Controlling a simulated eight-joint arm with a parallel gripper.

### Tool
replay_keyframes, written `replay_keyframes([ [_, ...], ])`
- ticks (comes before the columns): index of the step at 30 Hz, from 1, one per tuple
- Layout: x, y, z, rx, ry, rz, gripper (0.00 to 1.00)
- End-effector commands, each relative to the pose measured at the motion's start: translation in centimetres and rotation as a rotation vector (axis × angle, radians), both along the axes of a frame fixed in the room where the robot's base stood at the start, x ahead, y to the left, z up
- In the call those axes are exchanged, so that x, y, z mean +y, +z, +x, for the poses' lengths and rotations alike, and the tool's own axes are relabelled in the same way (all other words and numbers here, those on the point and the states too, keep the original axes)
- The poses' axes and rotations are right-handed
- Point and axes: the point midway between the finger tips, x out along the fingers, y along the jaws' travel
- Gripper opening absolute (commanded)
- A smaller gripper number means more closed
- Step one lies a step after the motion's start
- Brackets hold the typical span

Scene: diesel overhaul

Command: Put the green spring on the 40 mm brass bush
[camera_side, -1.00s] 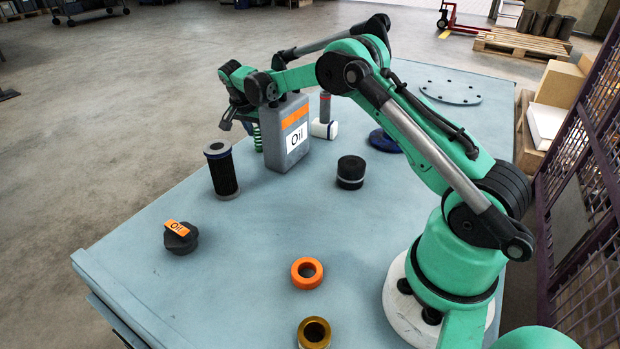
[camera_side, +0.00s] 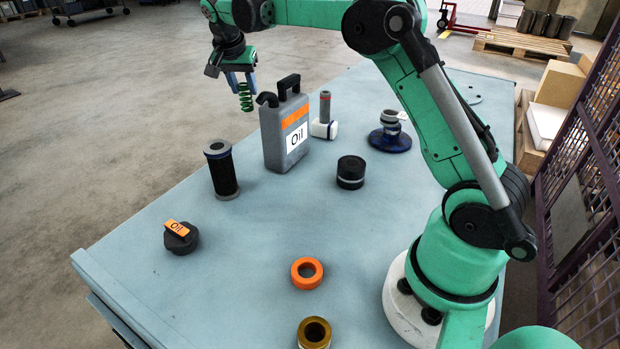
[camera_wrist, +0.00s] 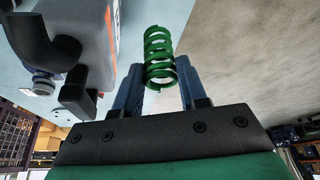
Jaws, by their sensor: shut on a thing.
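My gripper (camera_side: 241,84) is shut on the green spring (camera_side: 245,98) and holds it up in the air, roughly upright, to the left of the oil can. The blue fingers (camera_wrist: 159,88) grip the green spring (camera_wrist: 160,50) in the wrist view, one on each side. The brass bush (camera_side: 314,333) stands at the near edge of the bench, open bore upward. It is far from my gripper and partly cut off by the picture's lower edge.
The grey oil can (camera_side: 286,132) stands close to my gripper. A dark filter (camera_side: 222,172), an oil cap (camera_side: 181,238), an orange ring (camera_side: 307,272), a black ring part (camera_side: 351,172) and a blue-flanged part (camera_side: 390,140) stand on the bench (camera_side: 250,265). Bench between cap and orange ring is clear.

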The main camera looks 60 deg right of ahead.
Motion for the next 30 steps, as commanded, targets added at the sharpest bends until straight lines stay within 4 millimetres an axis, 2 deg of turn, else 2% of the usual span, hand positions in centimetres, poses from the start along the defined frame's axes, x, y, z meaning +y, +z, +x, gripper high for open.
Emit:
replay_keyframes([
  [8, 8.2, 4.9, -3.2, -0.003, 0.545, 0.000, 0.00],
  [14, 14.3, 8.2, -7.5, -0.005, 1.025, 0.002, 0.00],
  [17, 17.4, 9.6, -10.6, -0.005, 1.301, 0.003, 0.00],
  [21, 21.3, 11.2, -15.8, -0.005, 1.725, 0.005, 0.00],
  [25, 24.2, 12.0, -21.2, -0.007, 2.131, 0.005, 0.00],
  [30, 26.6, 12.1, -27.9, -0.005, 2.618, 0.006, 0.00],
])
